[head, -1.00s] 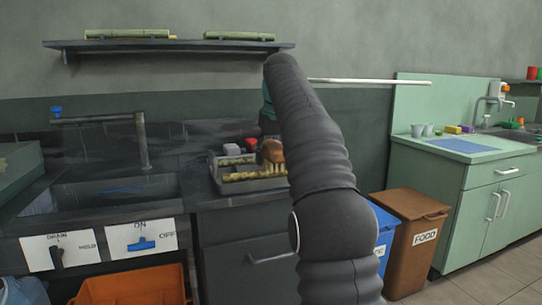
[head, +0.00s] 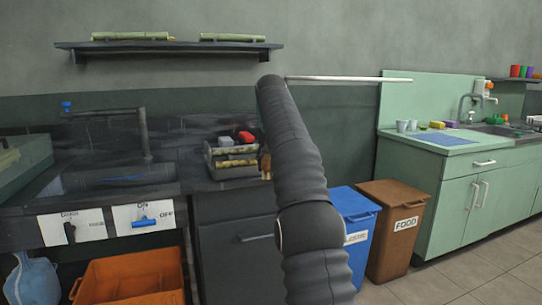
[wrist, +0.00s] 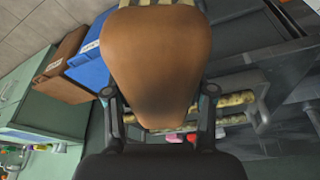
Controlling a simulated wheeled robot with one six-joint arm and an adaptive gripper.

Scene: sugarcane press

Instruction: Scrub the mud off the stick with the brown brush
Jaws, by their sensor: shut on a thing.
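The brown brush (wrist: 158,50) fills the upper middle of the wrist view. My gripper (wrist: 160,98) is shut on it, one finger on each side. In the head view a small part of the brush (head: 265,166) shows just right of the rack, mostly hidden by my arm. Yellowish stick pieces with dark blotches (head: 236,163) lie in the grey rack (head: 212,172) on the dark counter. The stick pieces (wrist: 236,98) also show behind the brush in the wrist view. The brush's bristles are hidden, and I cannot tell whether it touches a stick.
A red item (head: 245,137) stands at the rack's back. A sink (head: 120,178) lies left. A blue bin (head: 352,204) and a brown food bin (head: 395,205) stand right of the dark cabinet. An orange crate (head: 130,278) is on the floor. Green sticks (head: 130,36) lie on the wall shelf.

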